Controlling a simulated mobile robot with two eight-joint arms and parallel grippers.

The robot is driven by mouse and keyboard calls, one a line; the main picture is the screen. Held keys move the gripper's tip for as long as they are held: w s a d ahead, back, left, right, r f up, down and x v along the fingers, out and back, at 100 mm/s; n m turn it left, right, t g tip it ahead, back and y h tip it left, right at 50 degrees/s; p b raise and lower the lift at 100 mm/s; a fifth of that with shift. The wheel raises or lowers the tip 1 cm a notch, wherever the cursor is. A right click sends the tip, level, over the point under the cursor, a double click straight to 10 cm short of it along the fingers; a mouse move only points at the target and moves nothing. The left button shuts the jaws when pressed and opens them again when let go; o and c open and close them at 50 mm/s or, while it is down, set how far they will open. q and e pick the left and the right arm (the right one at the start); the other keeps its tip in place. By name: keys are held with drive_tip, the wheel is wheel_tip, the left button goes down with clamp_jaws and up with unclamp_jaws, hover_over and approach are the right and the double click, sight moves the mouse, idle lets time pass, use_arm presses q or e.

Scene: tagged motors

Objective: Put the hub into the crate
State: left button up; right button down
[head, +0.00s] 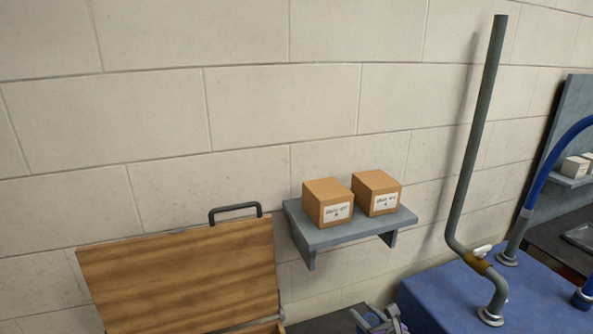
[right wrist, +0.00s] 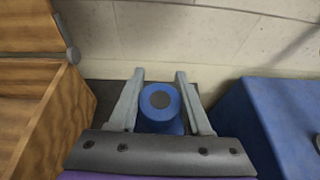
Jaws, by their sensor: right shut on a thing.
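The hub (right wrist: 160,122), a blue round piece with a grey centre, is between the fingers of my right gripper (right wrist: 160,78) in the right wrist view. The gripper is shut on it. In the head view only the top of my right gripper (head: 376,319) shows at the bottom edge, right of the crate. The wooden crate has its lid (head: 180,275) raised, with a dark handle on top. In the right wrist view the crate's side wall (right wrist: 55,125) is left of the gripper. The crate's inside is hidden. My left gripper is not in view.
A grey wall shelf (head: 345,233) with two cardboard boxes (head: 328,203) hangs above and behind the gripper. A blue machine block (head: 535,295) with a tall grey pipe (head: 478,140) stands at the right. The gripper is in the gap between crate and block.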

drive_tip(key=w+d+f+n+y, duration=0.1)
drive_tip(key=w+d+f, duration=0.2)
drive_tip(key=f, duration=0.3)
drive_tip(key=w+d+f+n+g+y, duration=0.1)
drive_tip(key=w+d+f, duration=0.1)
drive_tip(key=d+f, duration=0.3)
wheel_tip(320, 180, down, 2)
drive_tip(key=shift+w+f+y, duration=0.15)
drive_tip(key=shift+w+y, duration=0.15)
drive_tip(key=shift+w, duration=0.1)
drive_tip(key=shift+a, duration=0.1)
drive_tip(key=shift+f+b, duration=0.3)
drive_tip(key=shift+f, duration=4.75)
drive_tip(key=shift+c, duration=1.8)
unclamp_jaws()
drive_tip(key=shift+r, duration=0.1)
